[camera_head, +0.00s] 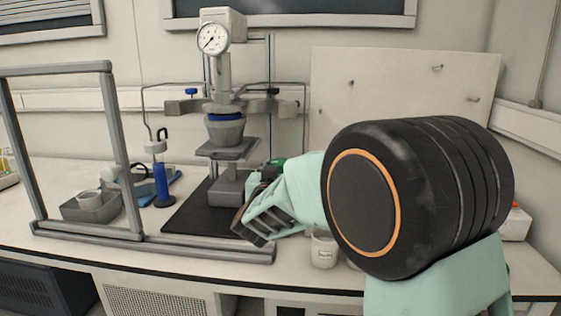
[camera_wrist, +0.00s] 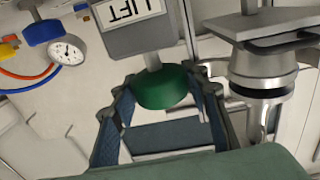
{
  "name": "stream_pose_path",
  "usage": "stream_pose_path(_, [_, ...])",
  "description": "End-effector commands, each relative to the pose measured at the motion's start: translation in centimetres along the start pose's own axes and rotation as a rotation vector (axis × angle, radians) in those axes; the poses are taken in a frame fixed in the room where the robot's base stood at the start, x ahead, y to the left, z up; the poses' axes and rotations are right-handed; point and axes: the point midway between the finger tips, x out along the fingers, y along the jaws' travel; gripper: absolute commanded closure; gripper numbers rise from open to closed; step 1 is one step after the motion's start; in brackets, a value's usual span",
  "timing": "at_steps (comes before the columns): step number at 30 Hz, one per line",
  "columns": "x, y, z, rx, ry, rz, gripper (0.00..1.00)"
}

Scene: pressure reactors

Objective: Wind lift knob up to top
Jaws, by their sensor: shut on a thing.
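The green lift knob (camera_wrist: 166,88) sits on a short metal shaft below a grey block with a LIFT label (camera_wrist: 130,12), which appears upside down in the wrist view. My gripper (camera_wrist: 163,94) has its fingers around the knob and is shut on it. In the head view, a sliver of the green knob (camera_head: 277,161) shows above my gripper (camera_head: 265,178); the rest is hidden. The lift's platform (camera_head: 227,150) stands above its grey base (camera_head: 230,188). A grey vessel (camera_head: 225,130) is just above the platform; I cannot tell whether they touch.
A pressure gauge (camera_head: 212,38) tops the reactor stand. A grey frame (camera_head: 120,150) stands at the left front. A blue cylinder (camera_head: 162,183) and a grey tray (camera_head: 92,207) are left of the lift. A white labelled jar (camera_head: 324,252) is under my arm.

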Motion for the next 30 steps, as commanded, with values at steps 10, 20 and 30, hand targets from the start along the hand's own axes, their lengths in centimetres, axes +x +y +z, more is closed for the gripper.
stream_pose_path(10, [0.03,-0.27,-0.54,-0.002,-0.002,0.236,0.82])
stream_pose_path(20, [0.08,-0.08,-0.4,0.001,0.003,0.398,0.82])
stream_pose_path(30, [0.1,0.01,-0.29,0.002,0.005,0.443,0.82])
